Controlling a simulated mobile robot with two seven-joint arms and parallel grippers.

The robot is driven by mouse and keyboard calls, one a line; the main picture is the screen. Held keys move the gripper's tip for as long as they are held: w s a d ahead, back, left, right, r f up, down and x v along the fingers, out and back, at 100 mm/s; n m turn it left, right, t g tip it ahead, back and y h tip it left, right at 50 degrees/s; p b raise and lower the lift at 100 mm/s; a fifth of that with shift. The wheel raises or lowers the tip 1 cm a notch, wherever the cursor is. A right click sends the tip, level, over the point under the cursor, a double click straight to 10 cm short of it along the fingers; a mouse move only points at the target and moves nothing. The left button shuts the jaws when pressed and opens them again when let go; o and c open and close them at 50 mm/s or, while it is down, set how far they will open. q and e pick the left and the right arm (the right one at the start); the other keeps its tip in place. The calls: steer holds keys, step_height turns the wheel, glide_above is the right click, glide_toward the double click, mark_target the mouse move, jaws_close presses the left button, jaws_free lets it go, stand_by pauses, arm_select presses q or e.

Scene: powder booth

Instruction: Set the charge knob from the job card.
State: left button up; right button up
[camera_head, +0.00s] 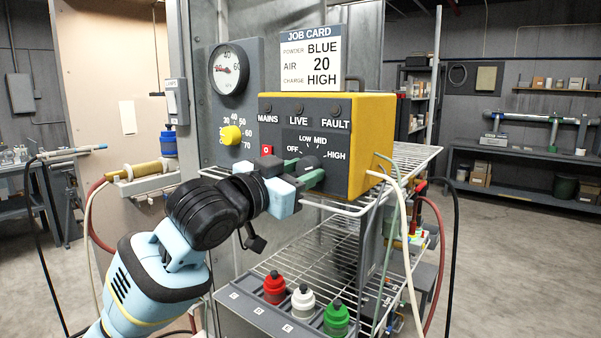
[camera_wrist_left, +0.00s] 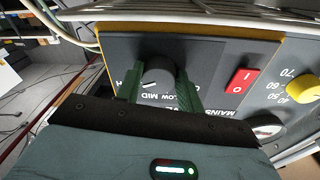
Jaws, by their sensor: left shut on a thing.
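The black charge knob (camera_head: 308,163) sits on the dark front panel of the yellow control box (camera_head: 370,120), among the labels OFF, LOW, MID and HIGH. My left gripper (camera_head: 309,172) is shut on it. In the left wrist view, the green fingers (camera_wrist_left: 159,88) stand on either side of the knob (camera_wrist_left: 158,72). The panel appears upside down there. A short white line shows by the knob, but I cannot tell where the knob points. The job card (camera_head: 310,60) on top reads powder BLUE, air 20, charge HIGH. My right gripper is not in view.
A red switch (camera_head: 267,150) and a yellow dial (camera_head: 231,135) are left of the knob, with a gauge (camera_head: 228,69) above. A wire shelf (camera_head: 335,208) runs below the box. Red (camera_head: 274,289), white (camera_head: 302,301) and green (camera_head: 336,320) bottles stand lower. Hoses hang right.

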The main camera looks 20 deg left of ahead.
arm_select(q)
steer(key=shift+f, duration=0.1)
steer(key=o, duration=1)
steer(key=shift+s, duration=0.1)
steer(key=v, duration=0.7)
steer(key=shift+s+a, duration=0.2)
steer(key=shift+s, duration=0.1)
